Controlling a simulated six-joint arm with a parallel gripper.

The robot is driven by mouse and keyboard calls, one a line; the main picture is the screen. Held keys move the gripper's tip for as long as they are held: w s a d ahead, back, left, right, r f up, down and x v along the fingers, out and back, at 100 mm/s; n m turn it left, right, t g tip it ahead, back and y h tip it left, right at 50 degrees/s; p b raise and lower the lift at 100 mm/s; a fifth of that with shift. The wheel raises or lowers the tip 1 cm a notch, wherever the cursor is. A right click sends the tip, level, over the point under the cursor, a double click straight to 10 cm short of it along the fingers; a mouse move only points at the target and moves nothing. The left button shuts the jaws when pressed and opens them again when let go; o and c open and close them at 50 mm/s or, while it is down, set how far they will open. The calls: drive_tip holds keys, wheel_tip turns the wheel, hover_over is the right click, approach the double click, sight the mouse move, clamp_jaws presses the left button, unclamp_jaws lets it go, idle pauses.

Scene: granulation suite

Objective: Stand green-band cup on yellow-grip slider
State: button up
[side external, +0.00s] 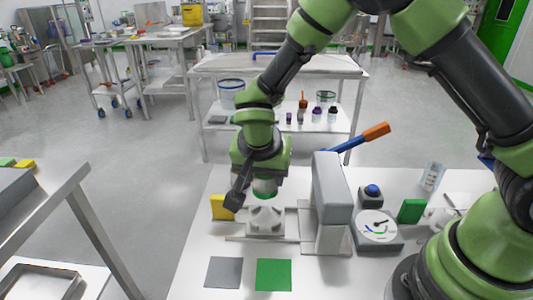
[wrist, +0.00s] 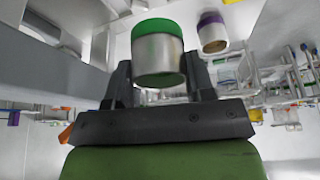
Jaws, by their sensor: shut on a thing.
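The green-band cup (wrist: 158,58) is a silvery cylinder with a green band, held between the dark fingers of my gripper (wrist: 160,88) in the wrist view. In the side view, my gripper (side external: 252,192) is shut on the cup (side external: 265,188), just over a pale grey block (side external: 265,222) on a railed fixture. The yellow grip (side external: 221,207) stands at the left of this block, partly behind a dark finger. I cannot tell whether the cup touches the block; the slider's top is mostly hidden.
A tall grey housing (side external: 331,187) stands close right of my gripper, with an orange-handled lever (side external: 375,133) behind. A dial (side external: 377,230), blue button (side external: 372,190) and green block (side external: 411,211) lie right. A purple-band cup (wrist: 213,36) shows in the wrist view. Grey (side external: 223,272) and green (side external: 273,275) squares are bare.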

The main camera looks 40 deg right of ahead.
sight(265, 193)
drive_tip(key=shift+s+a, duration=0.25)
drive_tip(key=shift+s, duration=0.1)
drive_tip(key=shift+s+f, duration=0.1)
drive_tip(key=shift+f, duration=2.4)
drive_tip(key=shift+f, duration=0.85)
idle(0.3)
drive_tip(key=o, duration=1.4)
drive_tip(key=shift+r, duration=4)
